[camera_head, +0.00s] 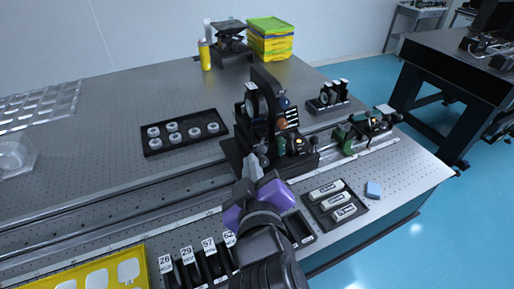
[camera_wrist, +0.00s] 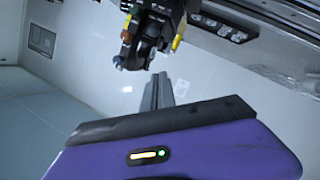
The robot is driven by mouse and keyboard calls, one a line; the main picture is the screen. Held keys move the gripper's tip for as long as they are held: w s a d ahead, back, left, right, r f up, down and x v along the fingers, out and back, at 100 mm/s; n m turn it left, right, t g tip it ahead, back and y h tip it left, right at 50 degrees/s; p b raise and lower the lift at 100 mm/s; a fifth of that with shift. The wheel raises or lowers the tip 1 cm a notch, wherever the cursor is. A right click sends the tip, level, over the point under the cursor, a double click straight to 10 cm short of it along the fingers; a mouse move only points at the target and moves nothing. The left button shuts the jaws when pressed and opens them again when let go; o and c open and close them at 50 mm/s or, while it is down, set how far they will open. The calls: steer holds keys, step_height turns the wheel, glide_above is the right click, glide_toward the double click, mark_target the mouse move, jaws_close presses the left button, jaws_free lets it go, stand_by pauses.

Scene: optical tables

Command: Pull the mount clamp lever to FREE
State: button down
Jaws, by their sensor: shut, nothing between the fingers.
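A black optical mount assembly (camera_head: 262,100) stands on a dark base plate on the table's rail. It has a tall upright plate, a round element and an orange-brown knob (camera_head: 281,124). In the wrist view dark mount parts (camera_wrist: 150,45) with yellow pieces show just beyond my fingers. I cannot single out the clamp lever or read a FREE marking. My gripper (camera_head: 255,163), with a purple body, is at the near side of the mount. Its fingers (camera_wrist: 159,80) are shut and empty. Whether the fingertips touch the mount is unclear, and my wrist hides part of the base.
A black tray of several round optics (camera_head: 182,132) lies left of the mount. Green-bodied parts (camera_head: 343,138) stand on the rail to the right. Numbered slots (camera_head: 197,265) are lower left.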

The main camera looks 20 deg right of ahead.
steer(key=p, duration=0.2)
glide_above(259, 149)
steer(key=s+a, duration=0.2)
steer(key=a, duration=0.2)
steer(key=f, duration=0.2)
steer(key=shift+w+d+f, duration=0.1)
steer(key=shift+d+f, duration=1.25)
steer(key=shift+f, duration=0.3)
steer(key=shift+d+p, duration=0.2)
steer(key=shift+p, duration=0.2)
